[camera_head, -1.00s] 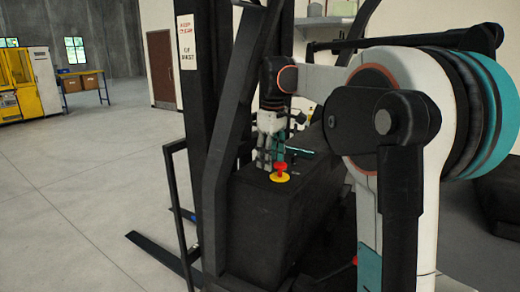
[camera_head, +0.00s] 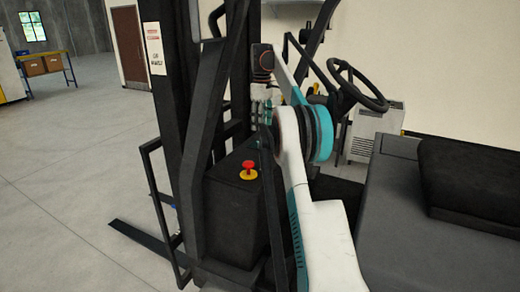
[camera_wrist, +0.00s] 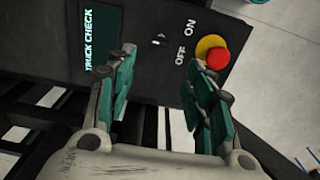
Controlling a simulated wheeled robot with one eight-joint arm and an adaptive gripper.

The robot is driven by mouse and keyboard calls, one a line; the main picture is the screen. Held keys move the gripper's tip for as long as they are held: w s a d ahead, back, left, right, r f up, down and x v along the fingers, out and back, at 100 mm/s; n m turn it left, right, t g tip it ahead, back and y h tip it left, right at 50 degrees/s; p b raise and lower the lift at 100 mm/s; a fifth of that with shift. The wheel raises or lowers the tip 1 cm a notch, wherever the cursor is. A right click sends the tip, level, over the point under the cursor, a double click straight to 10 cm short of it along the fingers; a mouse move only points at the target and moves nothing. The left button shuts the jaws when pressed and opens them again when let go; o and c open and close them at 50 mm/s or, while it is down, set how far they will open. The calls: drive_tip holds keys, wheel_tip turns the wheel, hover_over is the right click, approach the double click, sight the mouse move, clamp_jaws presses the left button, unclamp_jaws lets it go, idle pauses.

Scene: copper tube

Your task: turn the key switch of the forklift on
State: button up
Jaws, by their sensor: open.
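The key switch (camera_wrist: 158,39) is a small light piece on the forklift's dark panel (camera_wrist: 150,80) in the wrist view. It sits near the white ON and OFF labels (camera_wrist: 184,42); its exact turn position is too small to tell. My gripper (camera_wrist: 158,68) is open, with nothing visible between its teal-padded fingers. The key shows slightly beyond the fingertips, roughly in line with the gap between them. Whether a fingertip touches the panel cannot be told. In the head view my gripper (camera_head: 262,112) is above the back of the dark console, partly hidden by my arm, and the key is hidden.
A red emergency button on a yellow base (camera_wrist: 213,53) stands beside the labels, close to the right finger; it also shows in the head view (camera_head: 248,170). A TRUCK CHECK display (camera_wrist: 101,40) lies left of the key. The forklift mast and steering wheel (camera_head: 357,84) are near my arm.

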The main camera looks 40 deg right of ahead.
sight(262, 153)
wheel_tip(262, 153, down, 13)
drive_tip(key=shift+f+b, duration=0.1)
drive_tip(key=shift+b, duration=0.9)
drive_tip(key=c, duration=1.1)
